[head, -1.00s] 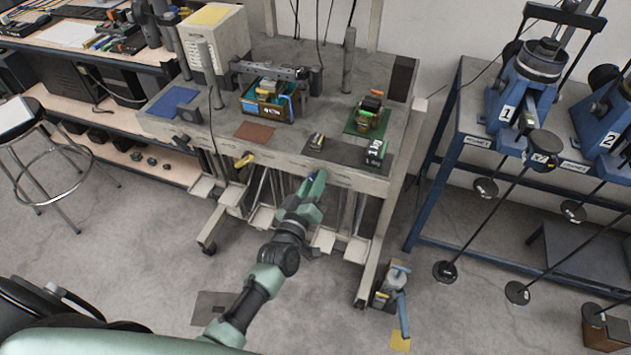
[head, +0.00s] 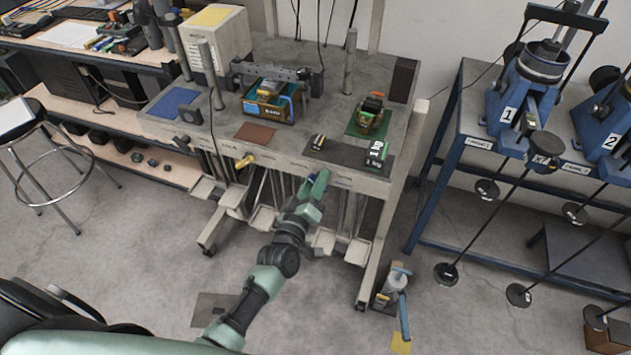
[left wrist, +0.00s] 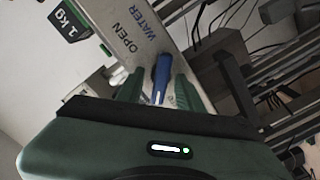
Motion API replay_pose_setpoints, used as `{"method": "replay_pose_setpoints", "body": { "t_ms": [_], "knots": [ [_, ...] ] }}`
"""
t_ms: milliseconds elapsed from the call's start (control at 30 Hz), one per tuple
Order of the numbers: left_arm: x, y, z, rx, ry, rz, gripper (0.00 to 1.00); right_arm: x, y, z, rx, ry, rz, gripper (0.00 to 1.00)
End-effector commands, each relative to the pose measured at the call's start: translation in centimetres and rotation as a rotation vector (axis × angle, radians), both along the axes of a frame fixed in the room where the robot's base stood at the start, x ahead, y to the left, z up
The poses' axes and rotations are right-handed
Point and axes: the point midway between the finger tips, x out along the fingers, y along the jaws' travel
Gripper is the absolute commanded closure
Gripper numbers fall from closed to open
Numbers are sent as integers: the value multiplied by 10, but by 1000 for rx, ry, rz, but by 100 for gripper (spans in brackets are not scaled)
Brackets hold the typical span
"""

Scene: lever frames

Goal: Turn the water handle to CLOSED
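The blue water handle (left wrist: 161,76) stands out from the front edge of the workbench, beside the printed words WATER and OPEN (left wrist: 133,38) in the left wrist view. In the head view only a small blue bit of it shows by the fingertips. My left gripper (head: 315,187) is at the bench's front edge. In the left wrist view its green fingers (left wrist: 158,88) lie on either side of the handle, with narrow gaps, so it looks open around the handle and not clamped. The CLOSED mark is not visible. My right gripper is not in view.
The workbench (head: 330,90) holds a box with electronics (head: 271,103), a green-mat device (head: 370,117) and a 1 kg block (head: 376,154) near the front edge. A yellow handle (head: 245,161) is further left. Blue stands (head: 525,95) are at right.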

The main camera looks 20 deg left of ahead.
Motion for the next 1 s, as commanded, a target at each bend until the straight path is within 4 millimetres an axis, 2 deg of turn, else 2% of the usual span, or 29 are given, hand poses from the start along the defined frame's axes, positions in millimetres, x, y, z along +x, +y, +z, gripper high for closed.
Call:
{"method": "replay_pose_setpoints", "body": {
  "t_ms": [267, 700, 833, 1000],
  "knots": [
    [-3, 0, -1, 1, 1, 0, 64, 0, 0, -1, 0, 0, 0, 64],
    [-68, 3, -2, 1, 1, 0, 64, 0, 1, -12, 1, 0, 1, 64],
    [-77, 3, -1, 1, 0, 0, 64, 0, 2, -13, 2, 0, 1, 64],
    [-78, 3, 0, 1, 0, 0, 64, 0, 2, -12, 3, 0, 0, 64]
  ]
}}
